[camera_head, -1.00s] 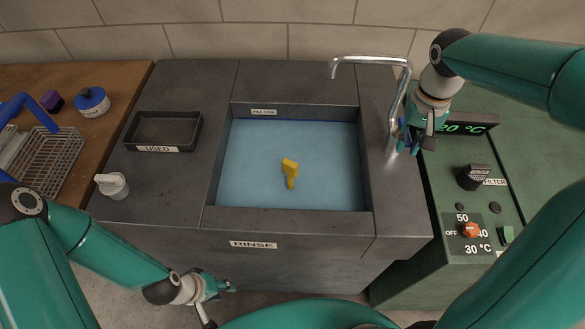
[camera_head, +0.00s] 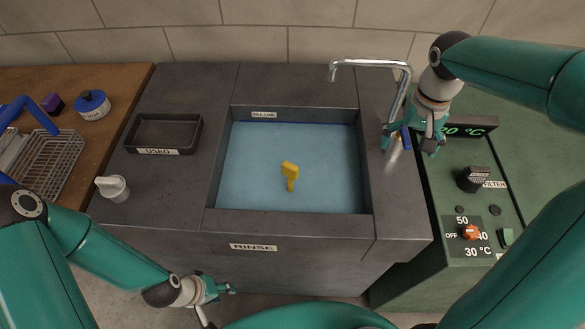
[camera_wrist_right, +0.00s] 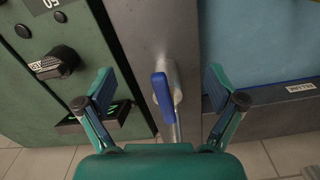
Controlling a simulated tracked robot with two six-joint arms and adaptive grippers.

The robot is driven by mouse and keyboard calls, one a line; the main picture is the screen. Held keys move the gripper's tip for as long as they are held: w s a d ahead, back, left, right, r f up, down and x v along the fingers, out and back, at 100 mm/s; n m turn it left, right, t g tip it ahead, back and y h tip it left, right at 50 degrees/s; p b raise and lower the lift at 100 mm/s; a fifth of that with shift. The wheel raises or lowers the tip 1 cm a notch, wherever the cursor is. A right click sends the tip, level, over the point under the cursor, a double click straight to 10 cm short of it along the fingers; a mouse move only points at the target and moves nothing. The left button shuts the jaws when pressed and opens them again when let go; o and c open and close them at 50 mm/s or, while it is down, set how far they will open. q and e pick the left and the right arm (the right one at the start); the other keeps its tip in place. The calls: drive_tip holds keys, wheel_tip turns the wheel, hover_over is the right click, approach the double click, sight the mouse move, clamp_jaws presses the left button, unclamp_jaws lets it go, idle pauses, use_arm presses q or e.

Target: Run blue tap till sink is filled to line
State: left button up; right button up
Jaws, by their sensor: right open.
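The sink (camera_head: 365,190) holds light blue water (camera_head: 250,175). A dark blue line (camera_head: 300,123) runs along its back wall, right at the water's far edge; I cannot tell any gap between them. The wall bears a fill line label (camera_head: 264,115). No stream shows below the chrome spout (camera_head: 345,62). The blue tap lever (camera_head: 406,138) is at the faucet's base. My right gripper (camera_head: 408,147) is around the lever. In the right wrist view, its spread fingers (camera_wrist_right: 160,77) stand on either side of the lever (camera_wrist_right: 162,95), apart from it. My left gripper (camera_head: 218,305) is open, low before the counter.
A yellow object (camera_head: 290,174) is in the sink. A green panel (camera_head: 440,220) with a display, a black filter knob (camera_head: 473,179) and an orange dial (camera_head: 470,232) stands on the right.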

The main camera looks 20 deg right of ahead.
wheel_tip(320, 180, up, 7)
drive_tip(key=p, duration=0.5)
wheel_tip(320, 180, up, 12)
idle(0.6)
drive_tip(key=shift+f, duration=0.1)
idle(0.4)
